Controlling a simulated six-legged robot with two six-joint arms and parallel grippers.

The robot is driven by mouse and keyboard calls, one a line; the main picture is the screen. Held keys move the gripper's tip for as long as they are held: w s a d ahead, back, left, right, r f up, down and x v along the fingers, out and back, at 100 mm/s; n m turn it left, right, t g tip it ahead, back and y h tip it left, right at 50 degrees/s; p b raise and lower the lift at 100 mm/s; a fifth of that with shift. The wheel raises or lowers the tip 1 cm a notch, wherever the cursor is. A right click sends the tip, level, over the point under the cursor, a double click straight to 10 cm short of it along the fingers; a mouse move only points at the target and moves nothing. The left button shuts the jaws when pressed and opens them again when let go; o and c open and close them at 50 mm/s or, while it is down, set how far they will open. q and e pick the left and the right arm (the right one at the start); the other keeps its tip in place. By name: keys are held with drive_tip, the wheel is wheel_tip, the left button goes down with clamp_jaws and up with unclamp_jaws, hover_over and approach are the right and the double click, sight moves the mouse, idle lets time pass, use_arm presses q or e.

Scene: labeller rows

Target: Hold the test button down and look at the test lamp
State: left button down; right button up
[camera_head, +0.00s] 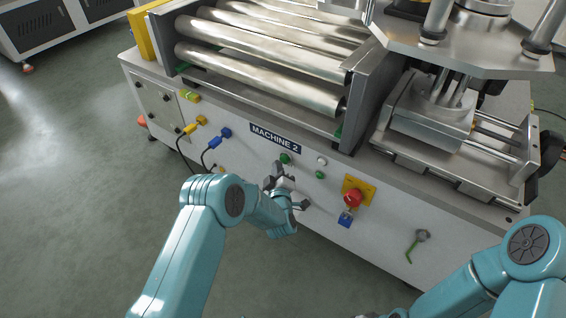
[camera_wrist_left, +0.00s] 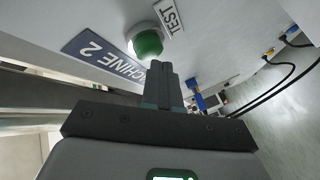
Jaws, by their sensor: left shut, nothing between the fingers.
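The test button is a green knob in a pale collar, beside a TEST label (camera_wrist_left: 173,18) in the left wrist view (camera_wrist_left: 147,43). I take it for the green button (camera_head: 285,158) under the MACHINE 2 sign in the head view. My left gripper (camera_head: 278,172) is shut and empty, at the panel just below that button. Its fingertips (camera_wrist_left: 158,66) lie at the button's edge in the left wrist view; I cannot tell whether they touch it. A white round fitting (camera_head: 322,160), possibly the test lamp, sits to the right and looks unlit. My right gripper is out of view.
A red stop knob (camera_head: 353,198) on a yellow plate, with a blue padlock (camera_head: 345,218), is to the right. Yellow (camera_head: 201,120) and blue (camera_head: 226,132) plugs with cables are left. Steel rollers (camera_head: 262,62) lie above the panel. The floor (camera_head: 70,190) is clear at left.

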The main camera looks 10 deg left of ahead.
use_arm(q)
drive_tip(key=shift+w+d+b, duration=0.2)
drive_tip(key=shift+w+b, duration=0.3)
drive_tip(key=shift+w, duration=0.05)
idle(0.7)
drive_tip(key=shift+s+r, duration=0.1)
drive_tip(key=shift+s, duration=0.05)
idle(1.8)
drive_tip(key=shift+s+a+p, duration=0.35)
drive_tip(key=shift+s+p, duration=0.05)
drive_tip(key=shift+s, duration=0.35)
drive_tip(key=shift+s+a+p, duration=0.3)
drive_tip(key=shift+s, duration=0.5)
drive_tip(key=shift+s+a+p, duration=0.25)
drive_tip(key=shift+s+p, duration=0.05)
drive_tip(key=shift+s, duration=0.45)
drive_tip(key=shift+s+a+p, duration=0.3)
drive_tip(key=shift+s, duration=0.5)
